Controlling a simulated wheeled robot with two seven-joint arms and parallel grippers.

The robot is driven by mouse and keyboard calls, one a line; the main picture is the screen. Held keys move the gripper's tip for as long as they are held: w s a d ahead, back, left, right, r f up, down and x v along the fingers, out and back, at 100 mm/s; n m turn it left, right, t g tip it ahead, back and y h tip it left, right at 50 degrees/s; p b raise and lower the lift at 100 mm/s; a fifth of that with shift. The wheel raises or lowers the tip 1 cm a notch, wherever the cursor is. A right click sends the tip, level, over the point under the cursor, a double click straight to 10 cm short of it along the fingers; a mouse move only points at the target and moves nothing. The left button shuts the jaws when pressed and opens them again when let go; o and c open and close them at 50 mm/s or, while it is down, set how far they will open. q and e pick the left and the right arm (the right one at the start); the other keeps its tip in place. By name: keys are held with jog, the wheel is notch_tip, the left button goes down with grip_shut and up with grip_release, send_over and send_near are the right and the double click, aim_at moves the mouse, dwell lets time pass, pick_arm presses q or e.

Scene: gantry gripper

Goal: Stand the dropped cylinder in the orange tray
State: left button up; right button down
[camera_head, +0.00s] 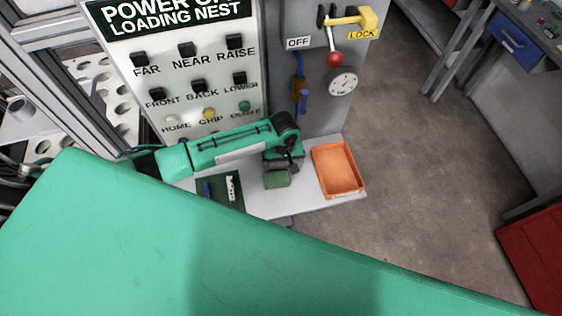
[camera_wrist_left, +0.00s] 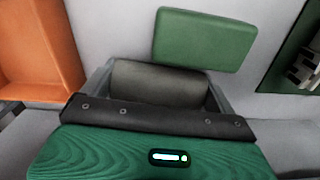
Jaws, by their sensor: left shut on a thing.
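A dark grey cylinder (camera_wrist_left: 158,80) lies sideways between the fingers of my left gripper (camera_head: 274,163) in the left wrist view. The gripper is shut on it. In the head view the cylinder cannot be made out clearly. The empty-looking orange tray (camera_head: 340,168) is just right of the gripper on the light grey shelf. Its side also shows at the left of the left wrist view (camera_wrist_left: 42,45), apart from the cylinder. My right gripper is not in view.
A green block (camera_head: 277,179) lies beside the gripper. It also shows beyond the cylinder in the wrist view (camera_wrist_left: 205,38). A dark green board (camera_head: 230,195) lies left on the shelf. A button panel (camera_head: 172,72) and a grey post (camera_head: 315,115) with a lever stand behind.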

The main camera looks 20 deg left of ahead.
pick_arm(q)
jog(key=shift+s+d+r, duration=0.15)
jog(key=shift+d, duration=0.1)
jog(key=o, duration=1)
jog(key=shift+f, duration=0.2)
jog(key=shift+o, duration=0.2)
jog(key=shift+a, duration=0.1)
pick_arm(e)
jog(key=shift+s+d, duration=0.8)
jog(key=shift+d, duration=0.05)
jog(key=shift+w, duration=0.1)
